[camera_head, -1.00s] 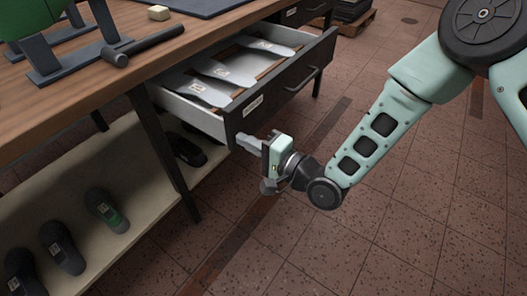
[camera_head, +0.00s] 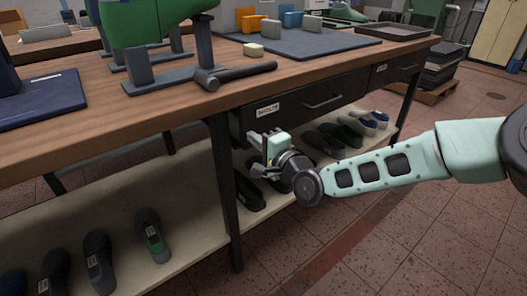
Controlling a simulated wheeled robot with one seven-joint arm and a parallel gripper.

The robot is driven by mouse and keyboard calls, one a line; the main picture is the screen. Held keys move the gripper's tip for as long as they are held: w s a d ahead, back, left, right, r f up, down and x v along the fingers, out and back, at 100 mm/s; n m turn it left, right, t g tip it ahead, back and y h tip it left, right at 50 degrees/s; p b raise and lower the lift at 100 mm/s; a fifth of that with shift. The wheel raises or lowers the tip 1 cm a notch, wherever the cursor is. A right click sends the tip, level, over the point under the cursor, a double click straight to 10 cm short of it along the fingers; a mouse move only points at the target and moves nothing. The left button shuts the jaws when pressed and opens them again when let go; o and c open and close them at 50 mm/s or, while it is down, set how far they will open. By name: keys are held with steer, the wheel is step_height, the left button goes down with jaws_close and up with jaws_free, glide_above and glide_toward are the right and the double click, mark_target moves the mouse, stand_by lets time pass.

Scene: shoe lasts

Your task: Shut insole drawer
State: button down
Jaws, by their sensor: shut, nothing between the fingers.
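The insole drawer (camera_head: 296,107) is a dark front with a white label and a bar handle, under the wooden bench top. Its front looks level with the bench and none of its inside shows. My gripper (camera_head: 262,138) is shut and empty, just in front of the lower left part of the drawer front, below the label. I cannot tell whether the fingertips touch the front.
The wooden bench (camera_head: 165,100) carries a hammer (camera_head: 235,74), a green shoe last on a stand (camera_head: 150,22) and a dark mat (camera_head: 320,40). A second drawer (camera_head: 393,70) is to the right. Shoes stand on the lower shelf (camera_head: 195,225).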

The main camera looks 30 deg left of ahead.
steer(key=shift+x, duration=0.85)
steer(key=shift+r, duration=0.25)
steer(key=shift+s, duration=0.1)
